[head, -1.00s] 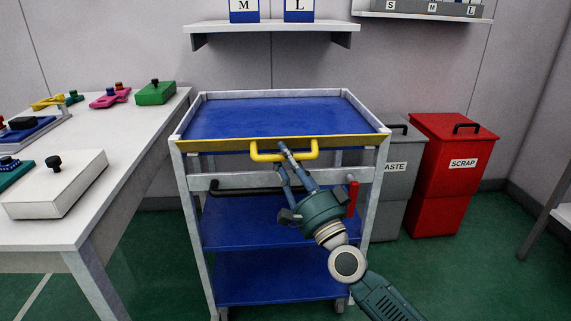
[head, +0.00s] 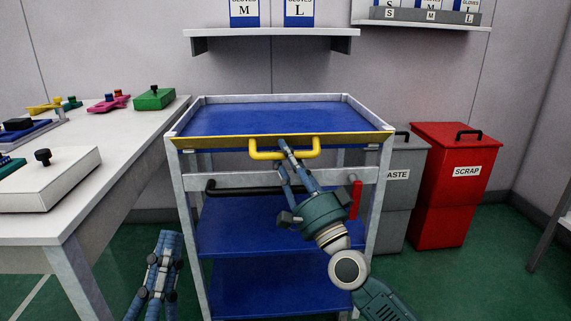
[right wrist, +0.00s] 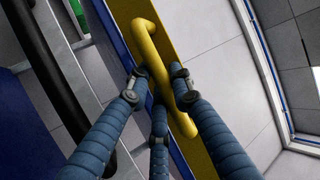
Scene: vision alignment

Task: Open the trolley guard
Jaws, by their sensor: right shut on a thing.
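The trolley guard (head: 210,143) is a yellow bar across the front of the trolley's top tray. Its ends stand slightly out from the posts, leaning a little toward me. Its yellow handle (head: 266,154) sticks out at the middle. My right gripper (head: 283,151) is shut on this handle. In the right wrist view, its blue fingers close around the handle (right wrist: 151,45), with the guard's yellow face (right wrist: 160,12) behind. My left gripper (head: 163,262) is low at the left, beside the trolley and apart from it; its finger opening is unclear.
The blue trolley top (head: 270,117) is empty. A black bar (head: 232,188) and a red lever (head: 356,200) are below the guard. A white table (head: 120,150) with fixtures stands left. A grey waste bin (head: 398,210) and a red scrap bin (head: 455,195) stand right.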

